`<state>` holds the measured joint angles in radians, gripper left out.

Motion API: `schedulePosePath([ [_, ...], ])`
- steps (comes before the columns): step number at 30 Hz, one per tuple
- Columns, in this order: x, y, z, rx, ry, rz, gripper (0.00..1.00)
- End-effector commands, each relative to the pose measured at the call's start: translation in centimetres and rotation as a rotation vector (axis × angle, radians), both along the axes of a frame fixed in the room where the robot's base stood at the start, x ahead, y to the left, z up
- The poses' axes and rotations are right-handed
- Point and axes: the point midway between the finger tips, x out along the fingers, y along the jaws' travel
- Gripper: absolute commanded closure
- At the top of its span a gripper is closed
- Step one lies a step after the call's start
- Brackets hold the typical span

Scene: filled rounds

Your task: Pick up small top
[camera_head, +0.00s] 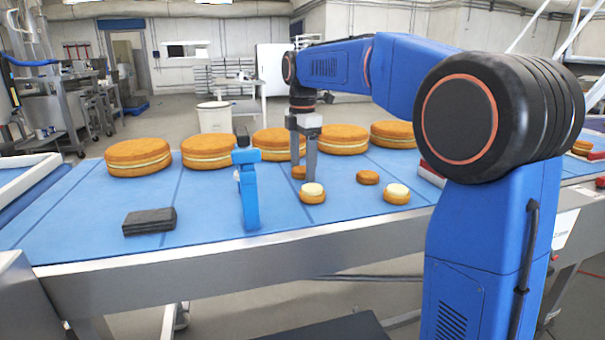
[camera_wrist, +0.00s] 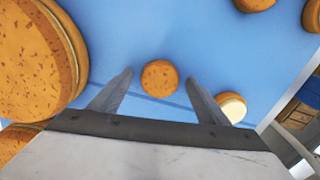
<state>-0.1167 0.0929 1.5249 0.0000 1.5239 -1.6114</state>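A small round brown top (camera_wrist: 160,78) lies flat on the blue table, between my gripper's two fingertips in the wrist view. It also shows in the head view (camera_head: 298,173), partly hidden by a finger. My gripper (camera_head: 305,176) points down with its fingers apart; in the wrist view the open gripper (camera_wrist: 160,84) has nothing clasped. I cannot tell the exact height of the fingertips over the table. Another small brown top (camera_head: 367,177) lies to the right. Two small cream-topped rounds (camera_head: 312,194) (camera_head: 397,194) stand nearer the table's front edge.
Several large filled rounds (camera_head: 138,157) stand in a row along the back; one large round (camera_wrist: 36,60) is close on the left in the wrist view. A blue upright device (camera_head: 248,190) and a dark flat stack (camera_head: 149,222) stand left. The front left of the table (camera_head: 90,230) is clear.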

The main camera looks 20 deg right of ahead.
Motion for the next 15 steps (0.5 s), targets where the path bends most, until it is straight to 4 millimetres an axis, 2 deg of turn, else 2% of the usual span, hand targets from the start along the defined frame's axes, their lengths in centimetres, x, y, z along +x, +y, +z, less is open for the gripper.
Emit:
schedulePosePath([
  [1, 0.00, 0.00, 0.01, 0.000, 0.000, 0.000, 0.40],
  [4, 0.00, 0.00, 0.02, 0.000, 0.000, 0.000, 0.62],
  [15, 0.04, 0.01, 0.30, 0.000, -0.001, 0.000, 0.63],
])
